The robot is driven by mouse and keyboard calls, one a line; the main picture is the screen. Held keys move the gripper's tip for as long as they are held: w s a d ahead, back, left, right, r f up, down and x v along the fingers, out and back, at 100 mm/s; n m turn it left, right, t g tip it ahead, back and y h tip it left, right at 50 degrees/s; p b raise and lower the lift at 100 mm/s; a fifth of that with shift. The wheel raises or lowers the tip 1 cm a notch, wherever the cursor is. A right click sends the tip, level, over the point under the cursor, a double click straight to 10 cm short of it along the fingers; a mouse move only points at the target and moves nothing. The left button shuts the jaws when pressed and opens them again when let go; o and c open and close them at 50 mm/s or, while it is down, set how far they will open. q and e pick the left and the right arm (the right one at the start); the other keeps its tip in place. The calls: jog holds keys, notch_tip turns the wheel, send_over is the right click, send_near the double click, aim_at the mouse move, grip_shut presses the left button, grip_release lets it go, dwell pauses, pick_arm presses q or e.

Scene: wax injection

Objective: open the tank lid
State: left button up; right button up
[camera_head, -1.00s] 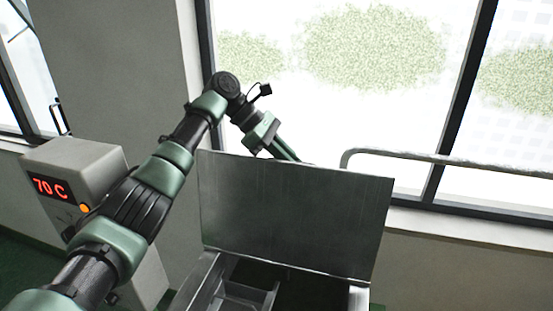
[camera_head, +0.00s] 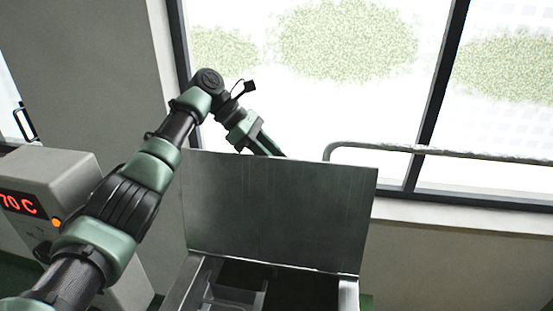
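The metal tank lid (camera_head: 278,212) stands raised, near upright, at the back of the open tank (camera_head: 348,292). The tank's inside shows below the lid, with a dark opening and metal inner walls. My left arm comes in from the left and bends over at the top. My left gripper (camera_head: 266,148) reaches down behind the lid's top edge. Its fingertips are hidden behind the lid, so I cannot tell if it touches it or is open or shut. My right gripper is not in the picture.
A grey control box (camera_head: 50,190) with a red "70 C" display and an orange button stands at the left. A pale rail (camera_head: 440,151) runs behind the tank at the right, before large windows. A grey pillar is at the left.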

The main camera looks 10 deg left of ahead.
pick_arm(q)
jog(key=shift+a+r, duration=0.2)
jog(key=b+v, duration=0.2)
jog(key=v, duration=0.4)
jog(key=shift+a+r, duration=0.45)
jog(key=shift+r, duration=0.05)
